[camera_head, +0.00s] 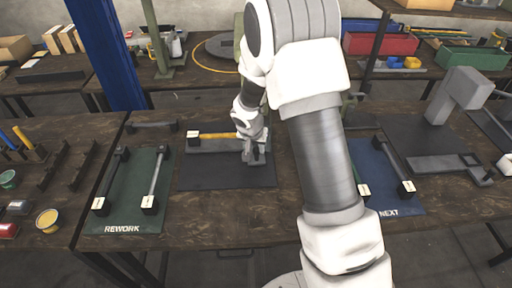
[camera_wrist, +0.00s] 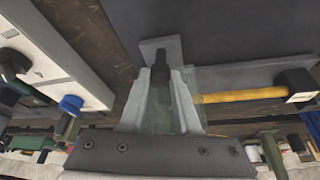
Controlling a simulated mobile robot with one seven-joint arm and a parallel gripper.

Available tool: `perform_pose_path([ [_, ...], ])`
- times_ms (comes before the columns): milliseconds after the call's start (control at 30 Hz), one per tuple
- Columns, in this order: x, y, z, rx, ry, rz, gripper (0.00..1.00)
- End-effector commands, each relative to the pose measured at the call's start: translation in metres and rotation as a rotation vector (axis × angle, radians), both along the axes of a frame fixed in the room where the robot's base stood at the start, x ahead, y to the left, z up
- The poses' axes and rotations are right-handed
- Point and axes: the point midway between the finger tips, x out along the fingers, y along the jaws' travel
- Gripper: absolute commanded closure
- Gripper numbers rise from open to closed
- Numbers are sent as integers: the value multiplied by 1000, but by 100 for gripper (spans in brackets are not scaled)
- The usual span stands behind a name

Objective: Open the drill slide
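A low grey fixture (camera_head: 215,147) lies on the dark mat (camera_head: 225,176) at the middle of the bench. It carries a yellow bar (camera_head: 218,136) with a pale block at its left end. The bar also shows in the wrist view (camera_wrist: 245,96). My gripper (camera_head: 256,153) points down at the fixture's right end. In the wrist view my gripper's pale fingers (camera_wrist: 164,80) stand on either side of a dark upright knob (camera_wrist: 161,62) in front of a small grey plate (camera_wrist: 158,46). I cannot tell whether they press on the knob. No part is clearly recognisable as the drill slide.
A green REWORK mat (camera_head: 126,210) with bars on end blocks lies to the left. A blue NEXT mat (camera_head: 370,160) with another bar lies to the right. A grey press (camera_head: 460,95) stands further right. A blue post (camera_head: 108,50) rises behind at left.

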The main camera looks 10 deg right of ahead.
Motion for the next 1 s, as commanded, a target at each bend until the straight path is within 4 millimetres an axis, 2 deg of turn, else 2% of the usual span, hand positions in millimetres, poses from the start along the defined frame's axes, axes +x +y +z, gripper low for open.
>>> perform_pose_path([
  [33,0,0,0,0,0,0,95],
  [67,0,0,0,0,0,0,100],
  [1000,0,0,0,0,0,0,100],
])
